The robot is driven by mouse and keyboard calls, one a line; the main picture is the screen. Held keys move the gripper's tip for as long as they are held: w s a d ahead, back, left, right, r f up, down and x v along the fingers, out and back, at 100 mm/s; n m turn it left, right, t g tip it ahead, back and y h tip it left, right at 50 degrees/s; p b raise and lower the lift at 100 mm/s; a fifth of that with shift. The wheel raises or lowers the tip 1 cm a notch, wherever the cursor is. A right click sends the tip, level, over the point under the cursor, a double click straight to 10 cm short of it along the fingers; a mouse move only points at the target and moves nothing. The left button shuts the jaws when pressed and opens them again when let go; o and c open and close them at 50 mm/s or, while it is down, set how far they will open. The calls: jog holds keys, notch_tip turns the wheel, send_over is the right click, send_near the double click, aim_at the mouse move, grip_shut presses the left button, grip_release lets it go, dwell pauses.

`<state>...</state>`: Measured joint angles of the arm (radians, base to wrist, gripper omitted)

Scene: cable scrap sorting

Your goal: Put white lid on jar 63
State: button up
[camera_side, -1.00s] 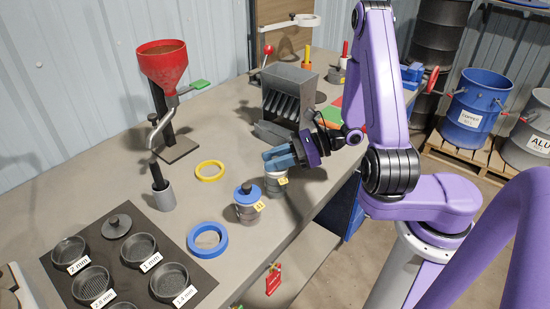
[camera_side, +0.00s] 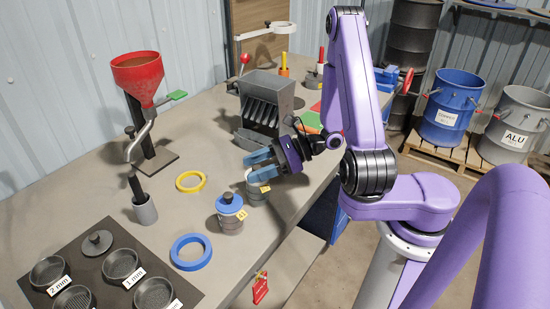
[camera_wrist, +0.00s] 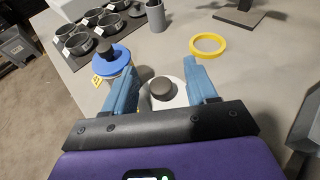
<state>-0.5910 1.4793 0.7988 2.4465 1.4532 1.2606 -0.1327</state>
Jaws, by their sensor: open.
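The white lid (camera_wrist: 180,97) with a dark round knob (camera_wrist: 163,88) shows between my fingers in the wrist view. It appears to rest on top of a grey jar (camera_side: 256,194) with a yellow tag, below my gripper in the side view; the number on the tag is too small to read. My gripper (camera_side: 259,165) is open, with one blue finger on each side of the knob and gaps beside it. It also shows in the wrist view (camera_wrist: 162,75). The fingers hide part of the lid and jar top in the side view.
A jar with a blue lid (camera_side: 230,205) stands close beside, at lower left. A blue ring (camera_side: 191,252) and yellow ring (camera_side: 190,181) lie on the bench. A red funnel stand (camera_side: 137,75) and a slotted grey box (camera_side: 264,100) stand behind. The bench's front edge is near.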

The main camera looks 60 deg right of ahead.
jog(key=v, duration=1.7)
jog(key=s+a+r+m+g+h, duration=0.2)
jog(key=s+a+m+g+h, duration=0.2)
jog(key=m, duration=1.2)
jog(key=s+a+r+m+g+h, duration=0.2)
jog(key=s+a+m+g+h, duration=0.3)
jog(key=m, duration=1.2)
jog(key=shift+s+a+r+g+h, duration=0.3)
jog(key=shift+s+a+h, duration=0.5)
jog(key=shift+a, duration=1.35)
jog(key=shift+s, duration=0.1)
